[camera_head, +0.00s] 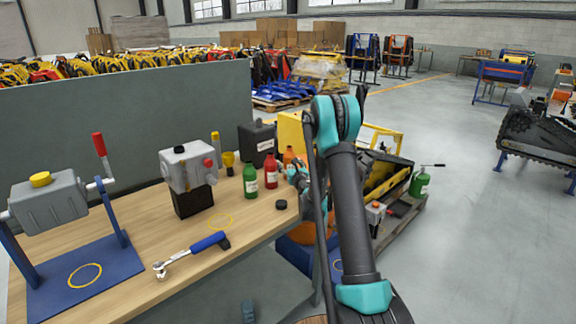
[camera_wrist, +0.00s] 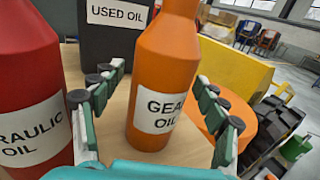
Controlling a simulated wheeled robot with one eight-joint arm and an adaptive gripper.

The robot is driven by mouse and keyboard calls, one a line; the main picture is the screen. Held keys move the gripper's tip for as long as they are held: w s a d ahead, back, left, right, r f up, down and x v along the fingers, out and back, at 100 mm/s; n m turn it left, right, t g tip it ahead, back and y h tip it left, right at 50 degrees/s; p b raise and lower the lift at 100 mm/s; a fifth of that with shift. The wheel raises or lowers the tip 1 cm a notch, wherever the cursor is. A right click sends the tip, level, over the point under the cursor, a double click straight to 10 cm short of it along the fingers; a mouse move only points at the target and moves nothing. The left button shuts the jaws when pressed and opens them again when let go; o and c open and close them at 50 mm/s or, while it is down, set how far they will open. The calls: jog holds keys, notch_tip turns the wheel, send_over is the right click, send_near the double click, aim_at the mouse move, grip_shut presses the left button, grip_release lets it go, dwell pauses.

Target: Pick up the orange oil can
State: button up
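The orange oil can (camera_wrist: 163,75) is a bottle with a white label reading GEAR OIL. It stands upright on the workbench, and in the head view its upper part (camera_head: 289,155) shows just left of my arm. My gripper (camera_wrist: 158,80) is open, with one finger on each side of the orange can in the wrist view. Gaps show between the can and both fingers. In the head view my gripper (camera_head: 299,174) is partly hidden behind my arm links, at the bench's right end.
A red hydraulic oil bottle (camera_wrist: 25,75) stands close left of my left finger. A black used oil container (camera_wrist: 112,45) stands behind. A green bottle (camera_head: 250,181), a ratchet (camera_head: 196,250) and a grey machine (camera_head: 188,167) are on the bench (camera_head: 140,232). A yellow box (camera_wrist: 235,68) is at right.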

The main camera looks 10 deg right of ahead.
jog(key=c, duration=1.5)
jog(key=shift+r, duration=0.1)
